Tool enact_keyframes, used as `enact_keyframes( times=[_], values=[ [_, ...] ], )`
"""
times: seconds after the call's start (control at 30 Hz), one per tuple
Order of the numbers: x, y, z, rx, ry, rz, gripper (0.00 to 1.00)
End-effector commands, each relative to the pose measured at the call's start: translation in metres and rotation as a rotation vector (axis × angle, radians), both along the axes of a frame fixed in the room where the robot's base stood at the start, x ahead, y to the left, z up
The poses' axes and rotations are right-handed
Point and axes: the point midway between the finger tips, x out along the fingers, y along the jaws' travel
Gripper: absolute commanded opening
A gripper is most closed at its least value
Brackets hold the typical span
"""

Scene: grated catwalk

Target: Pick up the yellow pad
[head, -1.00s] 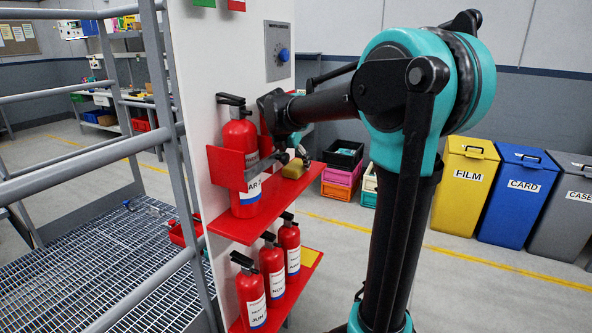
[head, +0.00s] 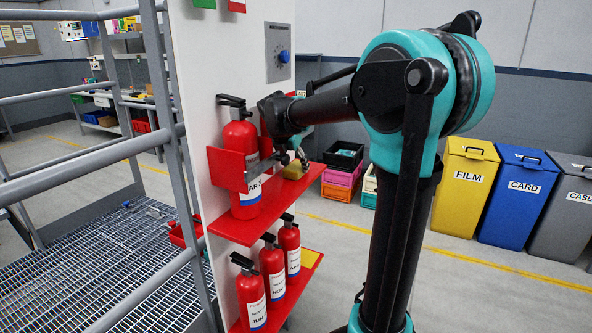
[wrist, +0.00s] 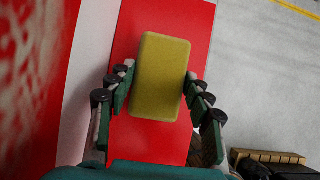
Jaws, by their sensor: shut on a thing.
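The yellow pad (head: 294,171) is at the right end of the upper red shelf (head: 240,228), to the right of a red extinguisher. In the wrist view the yellow pad (wrist: 161,72) is a rounded block over the red surface, its long side pointing away from me. My gripper (wrist: 158,92) has one finger at each long side of the pad's near half and is shut on it. In the head view my gripper (head: 292,158) is partly hidden by its own links. I cannot tell whether the pad touches the shelf.
A red extinguisher (head: 240,160) stands close left of my gripper behind a red bracket (head: 227,168). Several extinguishers stand on the lower shelf, with a flat yellow patch (head: 308,258) beside them. A white panel (head: 203,75) backs the shelves.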

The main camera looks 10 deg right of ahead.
Motion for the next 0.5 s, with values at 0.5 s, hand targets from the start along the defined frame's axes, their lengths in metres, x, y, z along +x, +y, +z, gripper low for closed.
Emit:
enact_keyframes(
  times=[0.5],
  values=[
    [-0.003,-0.003,0.041,0.0,0.0,0.0,0.27]
  ],
)
